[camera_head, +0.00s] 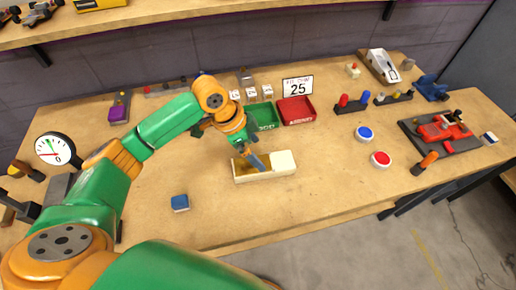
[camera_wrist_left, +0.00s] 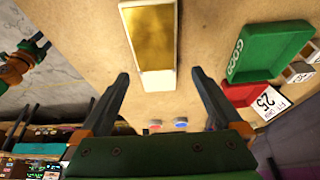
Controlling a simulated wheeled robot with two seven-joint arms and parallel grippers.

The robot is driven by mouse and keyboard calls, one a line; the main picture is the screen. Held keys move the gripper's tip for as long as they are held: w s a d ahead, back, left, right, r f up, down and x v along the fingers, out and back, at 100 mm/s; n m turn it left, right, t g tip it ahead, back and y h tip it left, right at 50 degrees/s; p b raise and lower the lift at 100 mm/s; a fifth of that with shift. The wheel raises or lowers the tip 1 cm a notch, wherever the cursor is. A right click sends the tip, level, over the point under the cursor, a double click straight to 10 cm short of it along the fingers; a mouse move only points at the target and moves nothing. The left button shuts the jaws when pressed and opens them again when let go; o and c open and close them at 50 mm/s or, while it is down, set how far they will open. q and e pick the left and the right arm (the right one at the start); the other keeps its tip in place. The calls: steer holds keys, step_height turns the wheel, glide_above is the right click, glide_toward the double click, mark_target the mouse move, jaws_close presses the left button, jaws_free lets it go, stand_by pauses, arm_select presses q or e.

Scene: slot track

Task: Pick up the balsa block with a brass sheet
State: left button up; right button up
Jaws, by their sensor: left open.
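The balsa block (camera_head: 282,163) is a long pale block lying on the workbench in the middle of the head view. A gold brass sheet (camera_wrist_left: 150,35) covers much of its upper face in the left wrist view. In the head view the brass shows at the block's left part. My left gripper (camera_head: 254,162) is over the block and hides part of it. In the wrist view its two fingers (camera_wrist_left: 161,74) are apart with nothing between them, and the block's pale end lies beyond them. What looks like my right gripper (camera_wrist_left: 40,43) shows small at the wrist view's left edge.
Behind the block stand a green tray (camera_head: 266,117) and a red tray (camera_head: 296,110). A blue button (camera_head: 364,133) and a red button (camera_head: 381,159) are to its right. A blue block (camera_head: 180,203) lies front left. The bench in front of the balsa block is clear.

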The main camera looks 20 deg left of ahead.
mark_target(264, 163)
arm_select(q)
steer(key=x, duration=0.4)
steer(key=s+x, duration=0.1)
steer(key=x, duration=0.1)
steer(key=shift+d+f+p, duration=0.1)
steer(key=shift+f+p, duration=0.1)
steer(key=shift+p, duration=0.2)
steer(key=shift+w+f, duration=0.25)
steer(key=shift+f, duration=0.05)
steer(key=shift+r, duration=0.1)
steer(key=c, duration=1.2)
steer(key=shift+c, duration=0.2)
